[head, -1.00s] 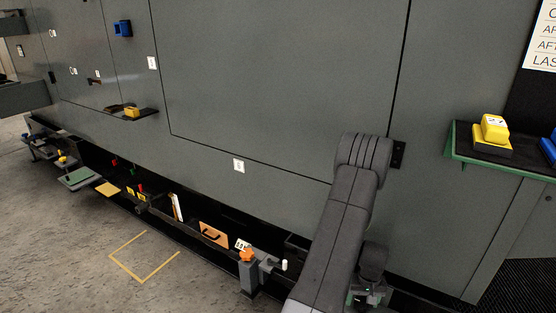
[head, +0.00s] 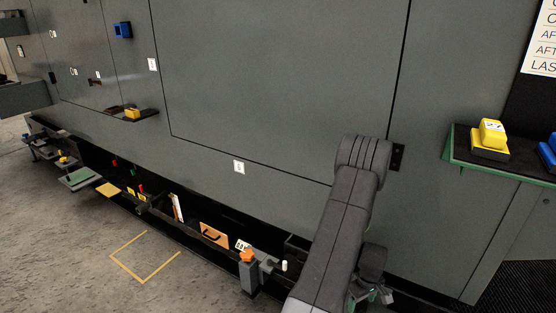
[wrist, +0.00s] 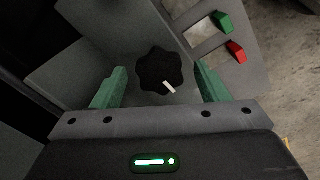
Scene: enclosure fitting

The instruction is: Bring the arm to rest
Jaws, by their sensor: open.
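My gripper (wrist: 160,88) is open in the wrist view, its two green fingers spread apart. A black lobed knob with a white mark (wrist: 160,72) shows between the fingers, on a grey panel (wrist: 115,45). I cannot tell how far the fingertips are from the knob, and nothing is seen held. In the head view my grey arm reaches down in front of the enclosure wall (head: 270,80). There my gripper is mostly hidden behind the arm, with only a bit of green showing low down.
A green switch (wrist: 223,22) and a red switch (wrist: 236,51) are right of the knob. In the head view a green-edged shelf (head: 500,173) holds a yellow block (head: 490,138) at right. A low trough with several parts runs along the wall's foot. Floor (head: 60,250) is clear at left.

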